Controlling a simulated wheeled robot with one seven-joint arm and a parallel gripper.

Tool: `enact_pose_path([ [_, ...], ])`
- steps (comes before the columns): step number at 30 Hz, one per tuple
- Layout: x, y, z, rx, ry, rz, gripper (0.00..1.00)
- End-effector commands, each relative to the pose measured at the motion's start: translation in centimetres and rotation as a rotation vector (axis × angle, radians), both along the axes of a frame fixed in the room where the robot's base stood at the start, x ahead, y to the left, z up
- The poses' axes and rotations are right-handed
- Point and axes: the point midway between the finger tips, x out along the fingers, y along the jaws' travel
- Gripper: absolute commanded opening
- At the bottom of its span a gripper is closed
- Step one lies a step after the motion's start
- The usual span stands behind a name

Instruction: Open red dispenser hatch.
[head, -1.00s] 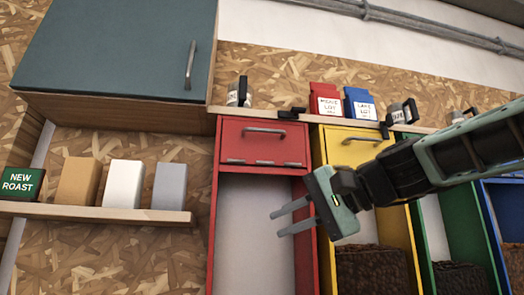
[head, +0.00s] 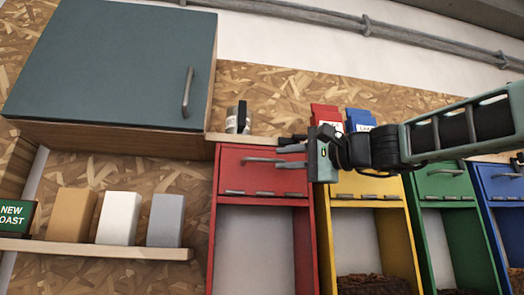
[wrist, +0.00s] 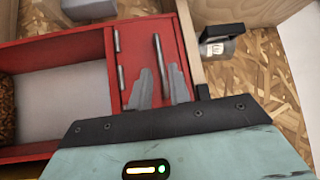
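The red dispenser (head: 308,215) stands at the centre of the head view. Its red hatch (head: 234,178) is closed, with hinges along the lower edge and a grey bar handle (head: 254,160). My gripper (head: 279,156) is in front of the hatch at handle height, coming from the right, and hides the handle's right end. In the wrist view the two fingers are apart, and the handle (wrist: 158,50) runs in between their tips. I cannot tell whether they touch it.
Yellow (head: 371,188), green (head: 440,185) and blue (head: 500,185) dispensers stand to the right. A teal cabinet (head: 110,65) hangs upper left above a shelf (head: 90,248) with boxes. A jar (head: 237,122) and bags stand on the ledge above the dispensers.

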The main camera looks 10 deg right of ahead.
Motion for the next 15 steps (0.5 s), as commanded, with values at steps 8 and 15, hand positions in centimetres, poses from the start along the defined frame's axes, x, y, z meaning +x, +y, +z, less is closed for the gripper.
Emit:
enact_pose_path([
  [8, 3.6, 3.6, 0.9, -0.002, 0.002, 0.001, 0.19],
  [15, 4.7, 4.9, 0.9, -0.001, 0.001, 0.000, 0.19],
])
